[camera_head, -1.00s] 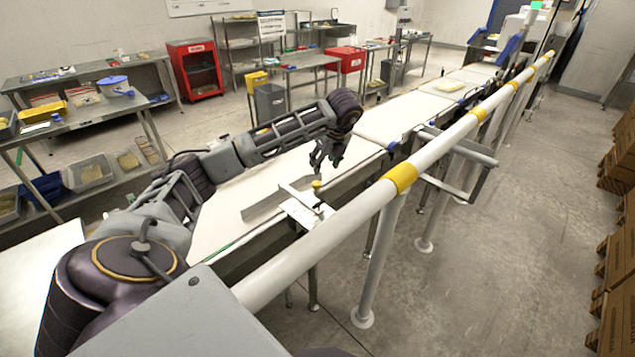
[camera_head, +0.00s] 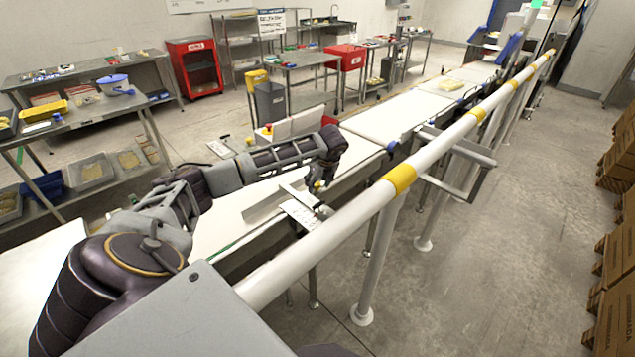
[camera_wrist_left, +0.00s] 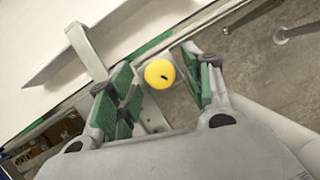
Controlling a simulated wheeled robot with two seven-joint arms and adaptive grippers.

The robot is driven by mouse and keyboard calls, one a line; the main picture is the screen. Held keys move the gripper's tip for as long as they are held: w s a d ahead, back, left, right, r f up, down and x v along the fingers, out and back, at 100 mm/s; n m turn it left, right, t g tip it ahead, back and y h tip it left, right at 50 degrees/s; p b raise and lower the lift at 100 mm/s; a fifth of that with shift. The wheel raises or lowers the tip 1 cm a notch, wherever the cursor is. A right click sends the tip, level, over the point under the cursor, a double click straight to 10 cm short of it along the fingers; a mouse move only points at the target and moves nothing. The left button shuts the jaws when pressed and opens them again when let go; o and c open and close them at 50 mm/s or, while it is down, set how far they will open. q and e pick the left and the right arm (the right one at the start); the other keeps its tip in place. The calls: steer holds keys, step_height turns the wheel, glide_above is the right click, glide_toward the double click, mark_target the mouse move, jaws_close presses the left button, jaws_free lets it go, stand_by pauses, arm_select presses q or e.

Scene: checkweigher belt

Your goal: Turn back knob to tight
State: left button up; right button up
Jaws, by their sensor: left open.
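A round yellow knob (camera_wrist_left: 160,74) with a small dark mark on its top shows in the left wrist view, at the belt's edge beside a metal guide bracket (camera_wrist_left: 87,52). In the head view the knob (camera_head: 318,184) is small and partly covered by my gripper. My left gripper (camera_head: 322,178) points down over it. Its green-padded fingers stand open on either side of the knob, with gaps visible; I cannot tell if they reach its height. Only one knob is clearly visible. My right gripper is not in view.
A white conveyor belt (camera_head: 224,222) carries an angled metal guide (camera_head: 262,209). A long white pipe rail with yellow bands (camera_head: 400,178) runs along the near side, close to the gripper. A side frame (camera_head: 470,178) stands beyond. Shelves and bins stand across the aisle.

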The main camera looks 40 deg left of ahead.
arm_select(q)
steer(key=shift+f, duration=0.25)
steer(key=shift+c, duration=0.2)
steer(key=c, duration=0.7)
steer(key=shift+c, duration=1.3)
